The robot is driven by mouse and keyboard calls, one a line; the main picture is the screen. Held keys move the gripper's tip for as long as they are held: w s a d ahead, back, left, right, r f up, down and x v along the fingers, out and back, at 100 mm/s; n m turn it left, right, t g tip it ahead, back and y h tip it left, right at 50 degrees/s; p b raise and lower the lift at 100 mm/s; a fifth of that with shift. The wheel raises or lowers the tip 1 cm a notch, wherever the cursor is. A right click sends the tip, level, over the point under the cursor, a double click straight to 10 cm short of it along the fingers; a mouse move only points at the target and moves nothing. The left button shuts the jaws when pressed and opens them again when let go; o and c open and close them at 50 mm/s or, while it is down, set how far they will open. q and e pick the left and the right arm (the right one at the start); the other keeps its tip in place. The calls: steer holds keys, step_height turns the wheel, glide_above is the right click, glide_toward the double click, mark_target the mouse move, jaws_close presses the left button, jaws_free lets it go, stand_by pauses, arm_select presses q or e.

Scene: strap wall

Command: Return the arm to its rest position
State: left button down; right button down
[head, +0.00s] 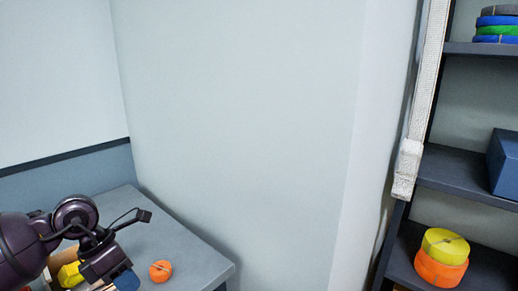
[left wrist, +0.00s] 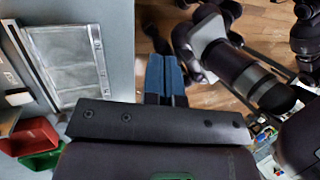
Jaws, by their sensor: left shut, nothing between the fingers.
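My left arm, dark purple and black, comes in at the lower left of the head view over a grey table (head: 195,245). My left gripper (head: 126,282) has blue fingertips at the bottom edge of that view. In the left wrist view its two blue fingers (left wrist: 165,78) lie side by side, shut with nothing between them. An orange strap roll (head: 160,270) lies on the table just right of the gripper, apart from it. My right gripper is in neither view.
A yellow roll (head: 70,275) is partly hidden behind my arm. A dark shelf (head: 462,172) at right holds rolls (head: 442,258) and a blue box (head: 504,163). A white strap (head: 428,90) hangs beside it. The left wrist view shows red (left wrist: 32,136) and green (left wrist: 42,159) bins.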

arm_select(q)
steer(key=s+d+r+n+t+h, duration=0.2)
steer(key=d+n+t+h, duration=0.15)
steer(key=d+h, duration=0.3)
steer(key=s+d+r+n+t+h, duration=0.2)
steer(key=d+r+n+t+h, duration=0.15)
steer(key=d+h, duration=0.3)
steer(key=w+a+f+n+t+y, duration=0.15)
steer(key=a+n+t+y, duration=0.4)
steer(key=n, duration=0.55)
steer(key=a+f+n+t+y, duration=0.2)
steer(key=a+n+t+y, duration=0.2)
steer(key=n+t+y, duration=0.5)
steer(key=s+a+f+n+g+y, duration=0.45)
steer(key=f+n, duration=0.25)
steer(key=n, duration=0.3)
steer(key=s+f+n+g, duration=0.4)
steer(key=s+f+g, duration=0.25)
steer(key=s, duration=0.35)
steer(key=s+f+n+g, duration=0.3)
steer(key=s+f+g, duration=0.4)
steer(key=s, duration=0.4)
steer(key=w+f+t+h, duration=0.1)
steer(key=w+f+t, duration=0.7)
steer(key=shift+w+a+m, duration=0.2)
steer(key=shift+w+m, duration=0.05)
steer(key=shift+m, duration=0.05)
